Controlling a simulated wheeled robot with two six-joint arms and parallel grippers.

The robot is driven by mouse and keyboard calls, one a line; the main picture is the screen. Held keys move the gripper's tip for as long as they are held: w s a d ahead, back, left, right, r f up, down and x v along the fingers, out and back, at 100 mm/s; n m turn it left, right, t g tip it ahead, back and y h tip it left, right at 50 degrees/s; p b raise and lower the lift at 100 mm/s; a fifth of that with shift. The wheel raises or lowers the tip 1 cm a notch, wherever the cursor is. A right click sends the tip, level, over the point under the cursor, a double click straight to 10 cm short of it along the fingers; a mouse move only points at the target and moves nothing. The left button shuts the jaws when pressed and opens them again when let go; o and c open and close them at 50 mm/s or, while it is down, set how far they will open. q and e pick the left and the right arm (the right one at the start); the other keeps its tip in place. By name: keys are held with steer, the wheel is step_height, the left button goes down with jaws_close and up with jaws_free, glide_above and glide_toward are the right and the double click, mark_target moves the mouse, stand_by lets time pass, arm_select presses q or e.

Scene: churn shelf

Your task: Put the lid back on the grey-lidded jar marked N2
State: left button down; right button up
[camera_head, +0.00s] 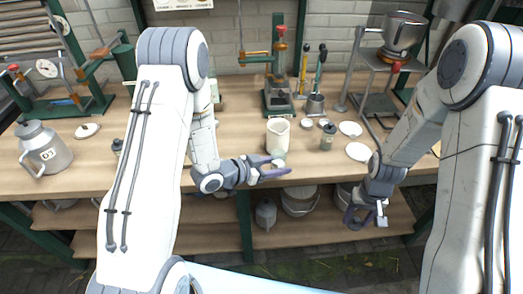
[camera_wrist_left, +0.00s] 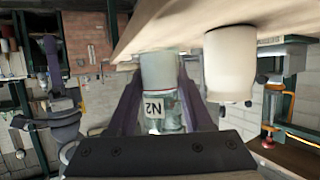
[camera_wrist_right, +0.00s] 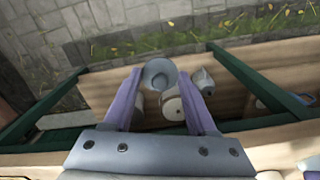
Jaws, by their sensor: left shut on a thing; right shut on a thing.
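The clear glass jar marked N2 (camera_wrist_left: 160,75) is between my left fingers in the left wrist view, its label upside down there. In the head view my left gripper (camera_head: 276,169) is shut on it near the table's front edge, just in front of the cream pitcher (camera_head: 278,138). My right gripper (camera_head: 366,216) is in front of and below the table edge. In the right wrist view a round grey lid (camera_wrist_right: 159,74) sits between its fingertips, apart from the jar. The jar's mouth is not clear.
A small grey-lidded jar (camera_head: 328,137) and white dishes (camera_head: 357,151) stand right of the pitcher. A metal can (camera_head: 44,150) stands at the left. Pots (camera_head: 300,202) sit on the lower shelf beneath my grippers. A press stand (camera_head: 278,100) stands behind.

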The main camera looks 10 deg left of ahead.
arm_select(q)
steer(key=d+m+g, duration=0.1)
steer(key=s+d+f+m+g+h, duration=0.1)
steer(key=d+f+m+g+h, duration=0.1)
steer(key=d, duration=0.1)
steer(key=shift+s+d+f, duration=0.1)
steer(key=shift+s+f, duration=0.05)
steer(key=shift+s, duration=0.05)
arm_select(e)
steer(key=shift+w+a+r+m, duration=0.25)
steer(key=shift+a+m, duration=0.1)
steer(key=shift+m, duration=0.25)
steer(key=w+a+r+m, duration=1.05)
steer(key=a+r, duration=0.25)
steer(key=a, duration=0.2)
steer(key=s+a+r+n, duration=0.3)
steer(key=r+n, duration=0.3)
steer(key=n, duration=0.6)
steer(key=shift+s+a+n, duration=0.15)
steer(key=shift+a+n, duration=0.2)
steer(key=shift+a, duration=0.35)
